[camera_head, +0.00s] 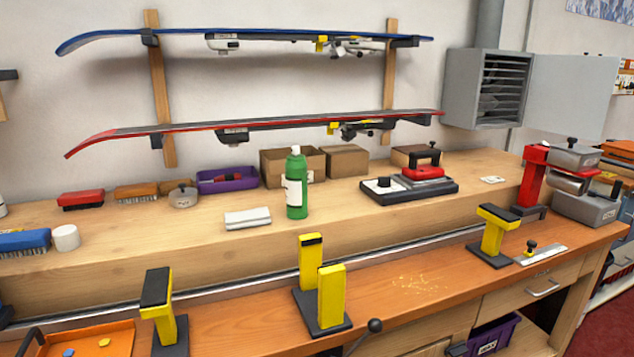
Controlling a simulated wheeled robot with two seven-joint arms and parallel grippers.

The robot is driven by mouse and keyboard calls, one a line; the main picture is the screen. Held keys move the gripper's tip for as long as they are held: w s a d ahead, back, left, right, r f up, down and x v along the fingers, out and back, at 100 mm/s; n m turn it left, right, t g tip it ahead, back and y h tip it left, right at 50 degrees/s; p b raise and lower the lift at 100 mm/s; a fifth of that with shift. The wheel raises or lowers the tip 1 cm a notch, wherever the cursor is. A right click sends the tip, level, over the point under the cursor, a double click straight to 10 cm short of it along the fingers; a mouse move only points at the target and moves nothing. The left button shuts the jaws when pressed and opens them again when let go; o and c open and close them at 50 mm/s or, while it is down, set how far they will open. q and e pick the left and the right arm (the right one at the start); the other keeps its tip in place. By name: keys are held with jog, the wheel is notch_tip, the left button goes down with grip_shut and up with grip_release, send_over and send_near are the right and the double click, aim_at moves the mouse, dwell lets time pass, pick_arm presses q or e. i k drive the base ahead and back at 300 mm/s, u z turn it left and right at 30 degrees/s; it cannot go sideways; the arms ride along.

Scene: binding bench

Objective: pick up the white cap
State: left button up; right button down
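A short white cylinder (66,237), which looks like a loose cap, stands on the raised rear shelf of the bench at the left, just right of a blue brush (24,242). A green bottle (297,190) stands upright in the middle of the shelf with a white top (295,150) on it. I cannot tell for certain which of these is the white cap. Neither of my grippers shows in the head view.
Yellow-and-black stands (332,297) rise from the lower bench. An orange tray (120,340) is at front left. A red iron (423,173) sits on a black base. The shelf between cylinder and cloth is clear.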

aim_at(66, 238)
jog(key=u, duration=1.5)
